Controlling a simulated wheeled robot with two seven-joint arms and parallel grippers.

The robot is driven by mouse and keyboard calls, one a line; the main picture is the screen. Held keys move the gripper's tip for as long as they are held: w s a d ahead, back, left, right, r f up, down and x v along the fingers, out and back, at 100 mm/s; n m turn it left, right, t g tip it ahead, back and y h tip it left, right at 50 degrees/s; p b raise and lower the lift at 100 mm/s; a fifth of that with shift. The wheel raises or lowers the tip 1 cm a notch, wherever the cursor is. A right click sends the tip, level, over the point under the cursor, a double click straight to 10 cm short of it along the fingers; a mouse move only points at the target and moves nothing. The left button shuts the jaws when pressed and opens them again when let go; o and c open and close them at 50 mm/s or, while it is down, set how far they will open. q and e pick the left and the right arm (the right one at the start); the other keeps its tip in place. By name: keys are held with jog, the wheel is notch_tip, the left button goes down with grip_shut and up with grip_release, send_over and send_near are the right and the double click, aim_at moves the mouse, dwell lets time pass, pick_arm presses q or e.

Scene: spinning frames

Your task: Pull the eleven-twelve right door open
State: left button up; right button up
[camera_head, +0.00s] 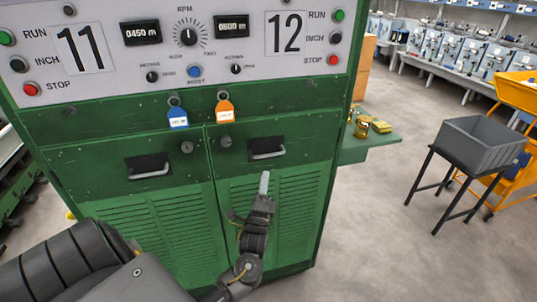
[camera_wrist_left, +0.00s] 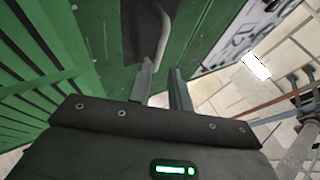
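The green cabinet's right door (camera_head: 290,190), under the number 12, looks shut. Its metal bar handle (camera_head: 267,154) sits in a dark recess near the door's top and also shows in the left wrist view (camera_wrist_left: 163,35). My left gripper (camera_head: 264,183) is just below this handle, in front of the louvres. In the left wrist view my left gripper (camera_wrist_left: 161,85) has its fingers apart with a narrow gap, and the handle's near end is by the fingertips. I cannot tell whether the fingers touch the bar. My right gripper is not in view.
The left door (camera_head: 160,190) has its own handle (camera_head: 148,170). A blue tag (camera_head: 178,118) and an orange tag (camera_head: 225,110) hang above the doors. A green side shelf (camera_head: 370,145) holds brass parts. A grey bin (camera_head: 480,145) stands on a black stand at right. Floor between is clear.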

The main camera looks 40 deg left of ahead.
aim_at(269, 155)
pick_arm(q)
jog(key=p+x, duration=0.2)
jog(key=x, duration=0.7)
jog(key=shift+w+p, duration=0.2)
jog(key=shift+p, duration=0.2)
grip_shut()
